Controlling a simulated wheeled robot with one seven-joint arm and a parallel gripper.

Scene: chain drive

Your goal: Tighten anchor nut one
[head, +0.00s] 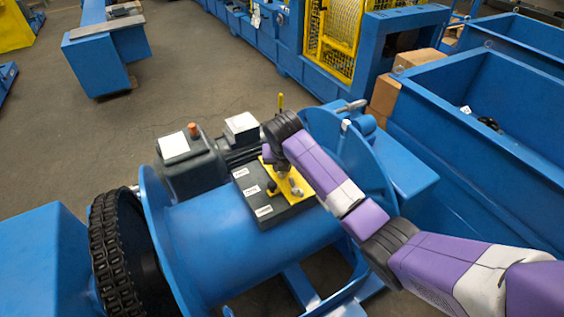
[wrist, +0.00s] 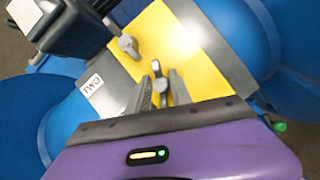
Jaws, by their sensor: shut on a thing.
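A yellow plate (head: 300,185) sits on a dark box on top of the blue drum; it also fills the middle of the wrist view (wrist: 165,35). In the wrist view my gripper (wrist: 161,90) reaches over the plate, its two grey fingers closed on a small grey nut (wrist: 157,69) with a raised wing. The fingers hide its lower part. A second grey wing nut (wrist: 128,44) stands free, farther up the plate. A white label reading TWO (wrist: 92,85) lies left of the fingers. In the head view my gripper (head: 280,170) is over the plate; which nut is number one is unclear.
A dark motor housing (head: 190,165) with an orange knob stands to the left. A black chain (head: 115,255) wraps a wheel at lower left. Blue bins (head: 470,130) stand to the right.

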